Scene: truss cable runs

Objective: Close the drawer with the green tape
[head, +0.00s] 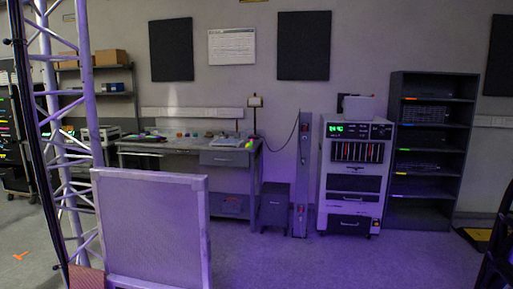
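No drawer with clearly visible green tape shows in the head view. A grey desk drawer (225,158) with a handle is under the right end of the workbench top. A small dark cabinet (274,208) stands on the floor to the right of the bench. A pale wheeled equipment cabinet (325,170) has drawer-like fronts with handles, a middle one (347,198) and a dark lower one (349,223). Whether any drawer stands slightly open is too small to tell. Neither of my grippers is in view.
A metal truss (88,110) rises at the left, and a grey framed panel (152,230) stands close in front. The workbench (130,148) carries small items. A dark shelf unit (440,150) with coloured labels stands right. The floor (300,262) ahead at centre-right is clear.

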